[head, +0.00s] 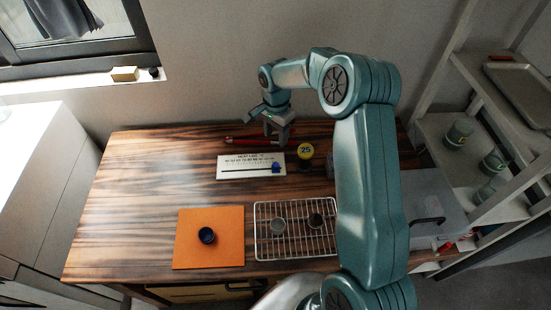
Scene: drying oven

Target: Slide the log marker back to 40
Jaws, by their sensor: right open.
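The log board (243,168) is a white plate with a printed scale and a dark slot, lying towards the back of the wooden table. Its blue marker (276,168) sits at the right end of the slot. The scale numbers are too small to read. My right gripper (281,138) hangs open and empty above the back of the table, just beyond the board's right end and apart from the marker. My left gripper is not in view.
In front are an orange mat (190,252) with a dark cup (207,235) and a wire rack (285,246). The table's left part is clear.

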